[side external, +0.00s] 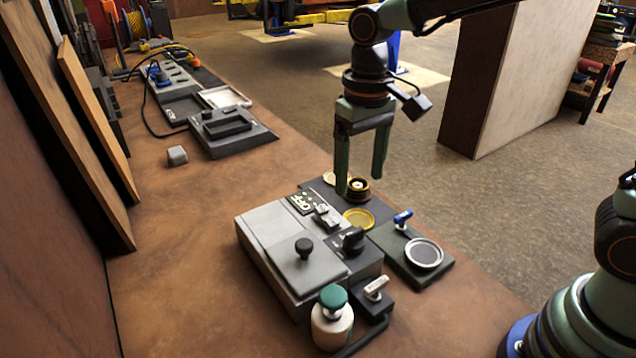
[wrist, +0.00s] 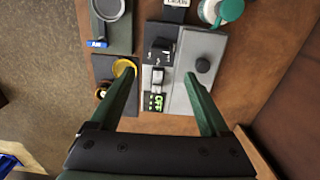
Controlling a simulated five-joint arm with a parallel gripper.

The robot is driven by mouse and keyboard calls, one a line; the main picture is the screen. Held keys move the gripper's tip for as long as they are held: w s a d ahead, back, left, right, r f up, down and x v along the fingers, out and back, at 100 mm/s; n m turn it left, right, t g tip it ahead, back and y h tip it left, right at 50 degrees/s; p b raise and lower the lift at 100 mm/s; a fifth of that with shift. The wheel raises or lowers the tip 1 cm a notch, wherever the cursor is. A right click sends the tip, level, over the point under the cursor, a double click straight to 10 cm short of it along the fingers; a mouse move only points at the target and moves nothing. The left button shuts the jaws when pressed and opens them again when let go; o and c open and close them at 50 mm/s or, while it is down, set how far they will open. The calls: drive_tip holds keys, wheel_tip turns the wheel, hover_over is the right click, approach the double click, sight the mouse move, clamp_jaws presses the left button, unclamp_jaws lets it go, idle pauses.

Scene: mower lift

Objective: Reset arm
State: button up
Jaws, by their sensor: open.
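My gripper (side external: 362,178) hangs from my arm with its two green fingers apart and nothing between them. In the side external view it is above the far right end of a grey box (side external: 280,250) with a flat lid and black knob. In the wrist view my gripper (wrist: 165,92) spans the near end of the box (wrist: 190,98). The box has a dark switch panel with a black rotary knob (side external: 353,239) and a small green-lettered display (wrist: 154,102).
A white bottle with a green cap (side external: 332,318) stands at the near end of the box. A gold dish (side external: 359,219) and a plate with a round grey disc (side external: 424,253) lie to its right. Grey devices (side external: 225,128) stand farther back.

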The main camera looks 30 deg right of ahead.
drive_tip(key=shift+r, duration=0.25)
drive_tip(key=s+d+r+t, duration=0.4)
drive_tip(key=s+d, duration=0.3)
drive_tip(key=d, duration=0.5)
drive_tip(key=shift+s+t, duration=0.3)
drive_tip(key=shift+t, duration=0.5)
